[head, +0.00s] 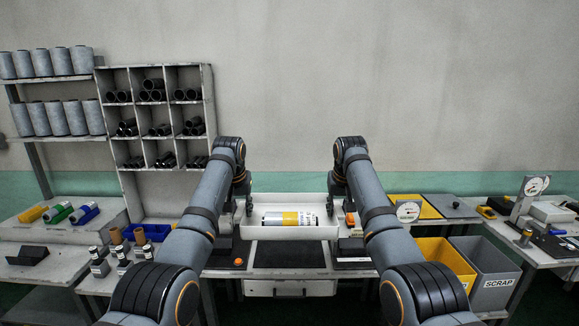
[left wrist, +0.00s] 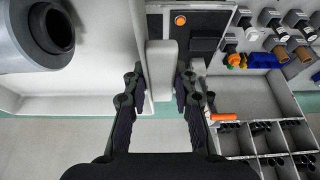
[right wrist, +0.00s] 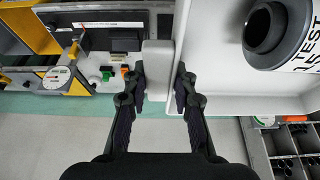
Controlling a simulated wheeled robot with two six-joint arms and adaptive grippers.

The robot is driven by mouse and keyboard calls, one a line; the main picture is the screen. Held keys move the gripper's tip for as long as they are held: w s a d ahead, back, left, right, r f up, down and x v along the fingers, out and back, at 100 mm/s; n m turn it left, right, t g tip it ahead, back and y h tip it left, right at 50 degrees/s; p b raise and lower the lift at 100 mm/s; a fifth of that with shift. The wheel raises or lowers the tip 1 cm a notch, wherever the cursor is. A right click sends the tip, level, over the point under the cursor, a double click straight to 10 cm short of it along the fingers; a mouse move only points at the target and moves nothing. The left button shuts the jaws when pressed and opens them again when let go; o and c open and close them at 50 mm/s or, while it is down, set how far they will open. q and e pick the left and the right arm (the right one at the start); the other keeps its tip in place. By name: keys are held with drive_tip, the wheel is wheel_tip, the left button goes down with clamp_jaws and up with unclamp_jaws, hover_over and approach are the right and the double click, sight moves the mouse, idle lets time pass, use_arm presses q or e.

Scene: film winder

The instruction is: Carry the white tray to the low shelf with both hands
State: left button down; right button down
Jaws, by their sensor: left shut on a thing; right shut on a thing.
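The white tray (head: 262,233) is in the middle of the head view, level as far as I can see, above the winder bench. A large roll with a white and yellow label (head: 290,218) lies in it; the dark hollow end of the roll (left wrist: 52,28) shows in the left wrist view. My left gripper (left wrist: 160,88) is shut on the handle at the tray's left end. My right gripper (right wrist: 160,84) is shut on the handle at its right end. I cannot tell which surface is the low shelf, or whether the tray touches the bench.
A cubby rack with dark tubes (head: 157,128) stands at the back left, beside shelves of grey spools (head: 62,118). A blue bin (head: 152,232) and small bottles are left of the bench. A yellow bin (head: 445,262) and grey scrap bin (head: 490,275) stand at the right.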

use_arm(q)
drive_tip(key=shift+w+a+r, duration=0.1)
drive_tip(key=shift+w+r, duration=0.05)
drive_tip(key=shift+w, duration=0.4)
use_arm(e)
drive_tip(key=shift+w+d+r, duration=0.1)
drive_tip(key=shift+w, duration=0.45)
use_arm(q)
drive_tip(key=shift+s, duration=0.15)
use_arm(e)
drive_tip(key=shift+s, duration=0.15)
